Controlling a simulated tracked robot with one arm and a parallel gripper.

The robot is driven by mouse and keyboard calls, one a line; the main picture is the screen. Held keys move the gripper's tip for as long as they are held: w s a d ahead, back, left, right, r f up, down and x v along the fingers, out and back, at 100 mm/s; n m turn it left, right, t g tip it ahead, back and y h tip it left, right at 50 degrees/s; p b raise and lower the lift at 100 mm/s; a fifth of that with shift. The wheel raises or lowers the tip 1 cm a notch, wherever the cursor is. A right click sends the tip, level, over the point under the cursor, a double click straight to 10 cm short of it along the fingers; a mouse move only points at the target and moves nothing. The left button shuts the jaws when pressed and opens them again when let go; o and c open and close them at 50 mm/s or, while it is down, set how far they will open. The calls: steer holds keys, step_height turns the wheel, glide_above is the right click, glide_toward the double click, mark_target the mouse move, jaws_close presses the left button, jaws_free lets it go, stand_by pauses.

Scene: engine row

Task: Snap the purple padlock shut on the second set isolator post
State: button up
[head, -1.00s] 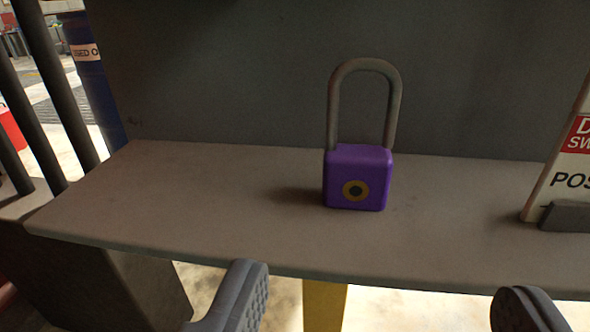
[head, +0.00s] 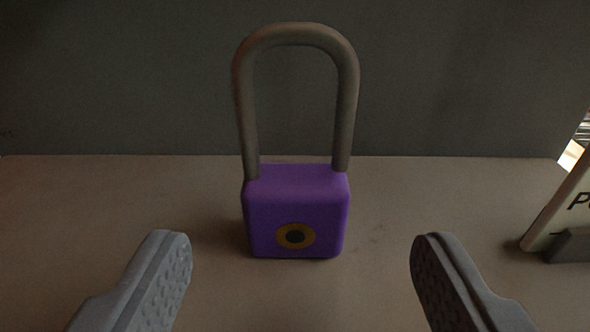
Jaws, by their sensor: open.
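The purple padlock (head: 296,207) stands upright on a grey-brown shelf, its tall grey shackle (head: 348,100) pointing up. A yellow ring with a dark centre marks its front face. My gripper (head: 300,265) is open, with one grey finger to the left and one to the right of the padlock. The fingers are nearer to the camera than the padlock and show no contact with it. The isolator post is not in view.
The shelf (head: 90,215) is clear to the left of the padlock. A dark grey panel (head: 440,90) rises behind it. A white sign (head: 560,205) in a grey foot stands at the right edge, partly cut off.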

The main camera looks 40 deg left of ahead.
mark_target(299, 182)
steer(key=shift+r+x, duration=0.2)
steer(key=shift+x, duration=1.05)
steer(key=shift+r+x, duration=0.2)
steer(key=shift+x, duration=1.05)
steer(key=shift+w+a+f, duration=0.2)
steer(key=shift+w+a, duration=0.2)
steer(key=shift+w, duration=0.1)
steer(key=c, duration=1.2)
steer(key=shift+r, duration=0.15)
